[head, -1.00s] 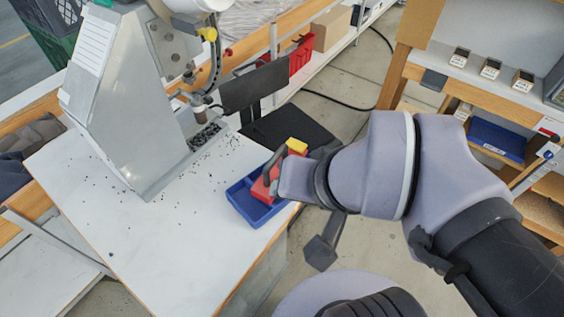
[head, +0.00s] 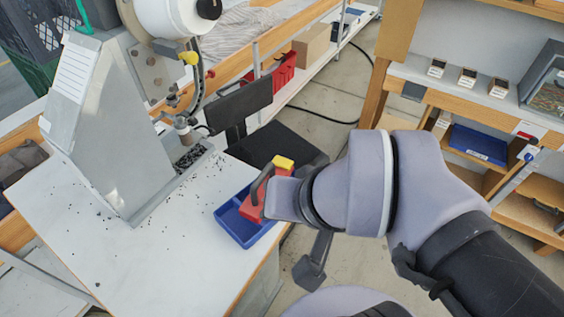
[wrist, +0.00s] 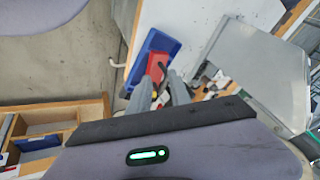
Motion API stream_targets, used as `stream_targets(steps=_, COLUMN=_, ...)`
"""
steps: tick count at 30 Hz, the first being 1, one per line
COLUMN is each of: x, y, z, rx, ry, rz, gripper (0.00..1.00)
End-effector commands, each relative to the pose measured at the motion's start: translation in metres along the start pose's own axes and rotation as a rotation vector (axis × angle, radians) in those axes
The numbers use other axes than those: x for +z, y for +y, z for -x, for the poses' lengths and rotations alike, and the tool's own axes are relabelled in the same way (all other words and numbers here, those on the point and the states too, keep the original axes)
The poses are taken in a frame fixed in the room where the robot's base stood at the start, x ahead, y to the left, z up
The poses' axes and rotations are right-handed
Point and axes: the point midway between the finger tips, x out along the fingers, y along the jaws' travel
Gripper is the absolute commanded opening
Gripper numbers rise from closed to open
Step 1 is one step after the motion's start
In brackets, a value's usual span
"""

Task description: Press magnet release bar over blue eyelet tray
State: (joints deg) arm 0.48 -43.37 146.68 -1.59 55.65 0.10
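The blue eyelet tray (head: 233,229) sits on the white table near its right edge. A red magnet (head: 252,209) with a dark handle and a yellow release bar (head: 284,162) is over the right part of the tray. I cannot tell whether it touches the tray. My gripper (wrist: 167,88) reaches in from the right, its two fingers close around the magnet's dark handle. In the wrist view the red magnet (wrist: 156,64) shows just beyond the fingers, with the blue tray (wrist: 142,63) beside it. Whether eyelets lie in the tray is hard to see.
The grey eyelet press (head: 110,130) stands on the white table (head: 150,250), left of the tray. Small dark eyelets are scattered around the press. A black chair (head: 265,142) stands behind the tray. Shelves with a blue bin (head: 479,145) are at right.

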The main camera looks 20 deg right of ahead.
Motion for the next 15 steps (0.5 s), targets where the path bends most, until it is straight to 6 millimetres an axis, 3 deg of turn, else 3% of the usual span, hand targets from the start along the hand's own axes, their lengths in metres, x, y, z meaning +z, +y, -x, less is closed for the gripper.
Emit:
stream_targets(steps=1, x=0.0, y=0.0, z=0.0, rx=0.0, ry=0.0, rz=0.0, gripper=0.12)
stream_targets(steps=3, x=0.0, y=0.0, z=0.0, rx=0.0, ry=0.0, rz=0.0, gripper=0.0)
stream_targets(steps=15, x=0.0, y=0.0, z=0.0, rx=0.0, ry=0.0, rz=0.0, gripper=0.0)
